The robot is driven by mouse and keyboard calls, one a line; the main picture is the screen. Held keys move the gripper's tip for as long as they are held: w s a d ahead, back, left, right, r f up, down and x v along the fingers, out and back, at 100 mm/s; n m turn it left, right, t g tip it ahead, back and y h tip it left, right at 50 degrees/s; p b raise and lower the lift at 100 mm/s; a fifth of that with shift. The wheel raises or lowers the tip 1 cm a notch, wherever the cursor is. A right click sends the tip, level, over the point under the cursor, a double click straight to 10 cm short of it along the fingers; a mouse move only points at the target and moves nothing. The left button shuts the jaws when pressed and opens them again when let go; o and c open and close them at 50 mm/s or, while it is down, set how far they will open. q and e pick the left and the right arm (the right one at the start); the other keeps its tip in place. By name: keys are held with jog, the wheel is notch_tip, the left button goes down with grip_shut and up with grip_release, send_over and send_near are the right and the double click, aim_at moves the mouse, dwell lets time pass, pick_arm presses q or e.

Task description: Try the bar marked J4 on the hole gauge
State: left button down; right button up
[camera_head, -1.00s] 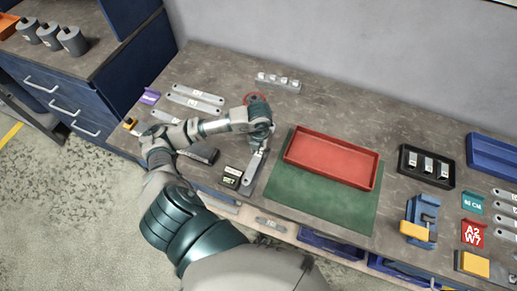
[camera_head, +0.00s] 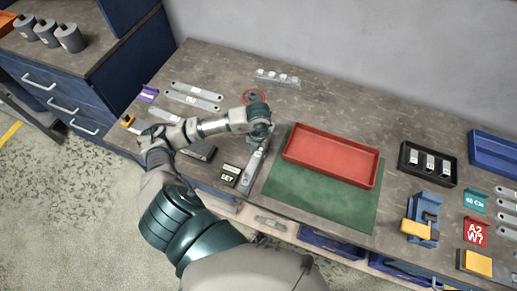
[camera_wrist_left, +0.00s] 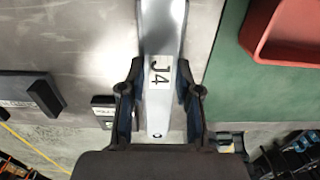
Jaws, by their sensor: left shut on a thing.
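My left gripper (camera_wrist_left: 158,80) is shut on the metal bar marked J4 (camera_wrist_left: 160,108), with one finger on each side of its label. The bar has a small hole near its close end, and its far end runs out of the top of the wrist view. In the head view the bar (camera_head: 252,172) shows below my left gripper (camera_head: 260,147), left of the green mat. I cannot tell whether it touches the bench. A grey strip with several small light blocks (camera_head: 278,79) stands at the back; I cannot tell whether it is the hole gauge. My right gripper does not show.
A red tray (camera_head: 375,172) sits on the green mat (camera_head: 320,205) to the right. Other flat bars (camera_head: 193,98) lie at the left. A small dark SET block (camera_head: 229,178) stands close beside the held bar. A blue-and-yellow fixture (camera_head: 421,222) and a black tray (camera_head: 404,165) are farther right.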

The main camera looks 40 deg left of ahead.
pick_arm(q)
jog(key=shift+f, duration=0.35)
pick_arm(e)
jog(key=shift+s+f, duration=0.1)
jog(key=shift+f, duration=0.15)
pick_arm(q)
jog(key=shift+r, duration=0.1)
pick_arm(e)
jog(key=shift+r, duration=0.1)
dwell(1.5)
pick_arm(q)
jog(key=shift+r+p, duration=1.2)
jog(key=shift+r, duration=0.75)
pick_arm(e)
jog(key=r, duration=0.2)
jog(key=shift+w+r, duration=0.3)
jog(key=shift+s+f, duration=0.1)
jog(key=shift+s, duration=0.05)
pick_arm(q)
jog(key=shift+f+b, duration=0.45)
jog(key=shift+f, duration=0.2)
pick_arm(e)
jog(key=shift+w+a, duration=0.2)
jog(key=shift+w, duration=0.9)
